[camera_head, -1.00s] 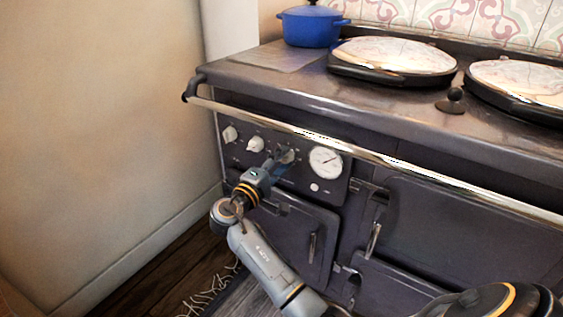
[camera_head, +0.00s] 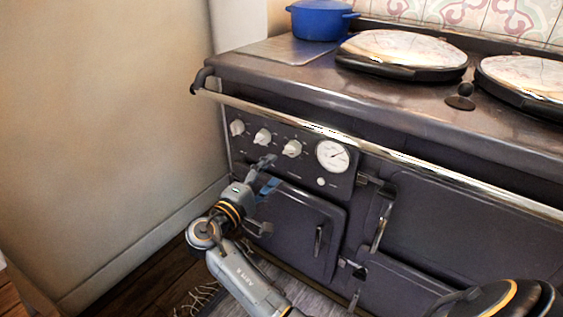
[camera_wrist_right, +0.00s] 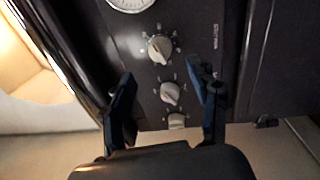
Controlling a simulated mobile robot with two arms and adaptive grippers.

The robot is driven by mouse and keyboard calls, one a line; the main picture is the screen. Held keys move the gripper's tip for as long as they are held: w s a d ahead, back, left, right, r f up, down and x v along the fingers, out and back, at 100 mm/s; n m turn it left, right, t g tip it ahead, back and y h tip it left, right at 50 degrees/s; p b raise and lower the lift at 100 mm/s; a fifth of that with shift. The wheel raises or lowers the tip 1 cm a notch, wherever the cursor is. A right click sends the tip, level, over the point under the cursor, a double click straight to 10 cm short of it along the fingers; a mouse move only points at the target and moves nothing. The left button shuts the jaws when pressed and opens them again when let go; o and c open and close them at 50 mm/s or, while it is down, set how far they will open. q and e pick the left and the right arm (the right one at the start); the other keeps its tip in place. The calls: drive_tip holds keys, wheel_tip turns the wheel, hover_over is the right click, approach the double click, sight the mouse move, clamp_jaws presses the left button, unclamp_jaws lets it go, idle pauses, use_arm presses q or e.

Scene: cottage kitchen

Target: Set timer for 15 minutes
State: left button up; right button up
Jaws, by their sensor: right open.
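Three white knobs sit in a row on the range's dark control panel: a left knob (camera_head: 237,128), a middle knob (camera_head: 262,136) and a right knob (camera_head: 292,148). A round white gauge (camera_head: 332,156) is to their right. I cannot tell which knob is the timer, and its markings are too small to read. My right gripper (camera_head: 267,174) is open and empty, just below and in front of the knobs. In the right wrist view, the right knob (camera_wrist_right: 158,48) and middle knob (camera_wrist_right: 171,93) show between its spread fingers, apart from them. My left gripper is not in view.
A chrome rail (camera_head: 400,160) runs across the front above the panel. A closed oven door (camera_head: 295,225) is below the knobs. A blue pot (camera_head: 320,20) and two round hob lids (camera_head: 400,50) are on top. The wall (camera_head: 110,130) stands close on the left.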

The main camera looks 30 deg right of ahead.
drive_tip(key=shift+v, duration=1.75)
